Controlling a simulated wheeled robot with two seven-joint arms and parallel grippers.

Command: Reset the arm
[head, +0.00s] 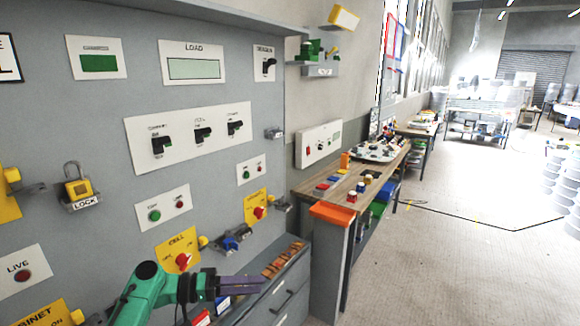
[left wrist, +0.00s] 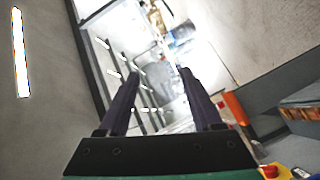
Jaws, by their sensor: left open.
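My left arm, green with a dark gripper (head: 258,284), comes in from the bottom left of the head view. The gripper points right, in front of the grey panel's lower part and the drawer unit. In the left wrist view my left gripper (left wrist: 158,76) shows two dark fingers apart with nothing between them. Behind the fingers is a bright, tilted view of the hall. My right gripper is in neither view.
The grey control panel (head: 100,125) with switches, buttons and a yellow padlock (head: 77,187) fills the left. A grey drawer unit (head: 285,293) stands below the gripper. A wooden workbench (head: 335,187) with an orange tray (head: 332,213) stands beyond. The floor (head: 470,260) at right is open.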

